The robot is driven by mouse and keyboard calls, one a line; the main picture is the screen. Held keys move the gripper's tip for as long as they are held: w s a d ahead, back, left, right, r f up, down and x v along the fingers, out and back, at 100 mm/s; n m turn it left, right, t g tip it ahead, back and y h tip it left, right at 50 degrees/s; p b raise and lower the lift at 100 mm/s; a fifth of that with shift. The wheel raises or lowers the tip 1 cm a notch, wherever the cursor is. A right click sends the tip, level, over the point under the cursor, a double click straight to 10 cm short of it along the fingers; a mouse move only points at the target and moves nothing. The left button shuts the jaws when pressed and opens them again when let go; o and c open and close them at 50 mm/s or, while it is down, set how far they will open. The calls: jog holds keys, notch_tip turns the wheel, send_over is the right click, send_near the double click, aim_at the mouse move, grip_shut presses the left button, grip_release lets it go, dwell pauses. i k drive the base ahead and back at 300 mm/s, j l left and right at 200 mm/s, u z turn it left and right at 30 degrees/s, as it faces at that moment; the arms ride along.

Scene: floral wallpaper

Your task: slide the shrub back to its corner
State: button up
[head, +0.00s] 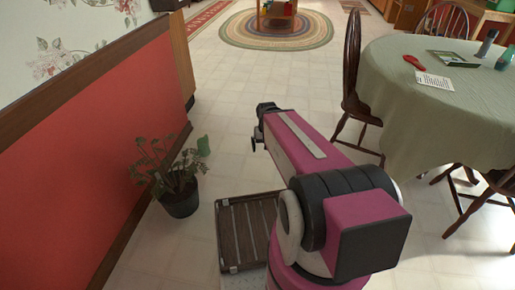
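The shrub (172,172) is a leafy green plant in a dark pot (181,203). It stands upright on the pale tiled floor at the left, close beside the red lower wall. My gripper (258,140) is at the far end of my pink arm, to the right of the shrub and apart from it. The fingers are small and partly hidden by the arm, so I cannot tell whether they are open or shut. The wall's end edge (181,55) is beyond the shrub; I cannot tell which corner is the shrub's.
A round table (440,118) with a green cloth stands at the right, with wooden chairs (352,75) around it. An oval braided rug (277,41) lies at the back. The tiled floor between wall and table is clear beyond my arm.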

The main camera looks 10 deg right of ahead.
aim_at(177, 191)
jog(key=i+l+u, duration=0.65)
jog(key=i+l, duration=0.2)
jog(key=l, duration=0.25)
